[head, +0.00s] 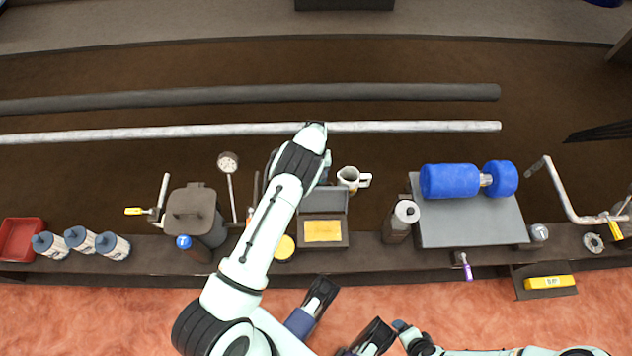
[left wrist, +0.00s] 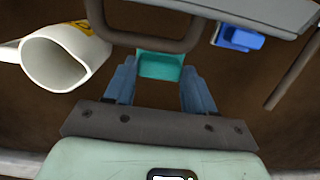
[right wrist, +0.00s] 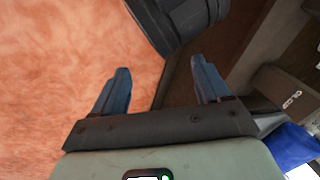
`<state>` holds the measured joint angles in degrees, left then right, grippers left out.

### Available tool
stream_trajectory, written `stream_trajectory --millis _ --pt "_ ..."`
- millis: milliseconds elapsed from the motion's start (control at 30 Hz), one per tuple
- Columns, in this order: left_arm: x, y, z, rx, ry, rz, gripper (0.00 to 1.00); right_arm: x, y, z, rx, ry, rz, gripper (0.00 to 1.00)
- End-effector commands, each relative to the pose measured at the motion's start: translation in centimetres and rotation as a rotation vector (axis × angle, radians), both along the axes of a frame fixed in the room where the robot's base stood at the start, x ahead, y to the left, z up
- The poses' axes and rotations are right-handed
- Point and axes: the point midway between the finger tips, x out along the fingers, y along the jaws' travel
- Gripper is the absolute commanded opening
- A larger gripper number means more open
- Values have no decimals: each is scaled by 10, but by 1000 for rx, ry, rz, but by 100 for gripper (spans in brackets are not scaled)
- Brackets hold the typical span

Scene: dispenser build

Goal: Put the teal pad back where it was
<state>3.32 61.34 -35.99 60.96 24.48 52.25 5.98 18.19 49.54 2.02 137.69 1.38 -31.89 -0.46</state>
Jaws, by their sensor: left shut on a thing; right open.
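The teal pad (left wrist: 160,65) is between the fingers of my left gripper (left wrist: 160,82), which is shut on it, in the left wrist view. A grey loop-shaped bar (left wrist: 150,44) passes just beyond the pad. In the head view my left arm reaches over the shelf and hides the pad; only a little of the gripper shows beside the white mug. My right gripper (right wrist: 160,85) is open and empty above the orange floor in the right wrist view.
A white mug (head: 348,177) stands right of my left arm and shows close by in the left wrist view (left wrist: 62,62). An open grey box (head: 336,202) holds a yellow pad (head: 322,231).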

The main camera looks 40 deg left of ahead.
Motion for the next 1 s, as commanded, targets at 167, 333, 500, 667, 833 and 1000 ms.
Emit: stream_trajectory --millis 167,333,500,667,833,1000 --pt "0 1 -14 1 1 0 30 5 -2 -4 -6 -13 -5 76" --pt "-1 0 -41 1 2 -1 30 15 -8 -12 -19 -39 -16 76" --pt "0 1 -45 1 -1 -1 30 17 -9 -12 -22 -46 -19 76" --pt "0 0 -45 0 0 -1 30 17 -9 -12 -23 -45 -19 76" --pt "0 0 -49 0 0 0 30 20 -11 -16 -28 -51 -23 76" --pt "0 0 -48 0 0 0 80 20 -11 -15 -28 -51 -23 76"
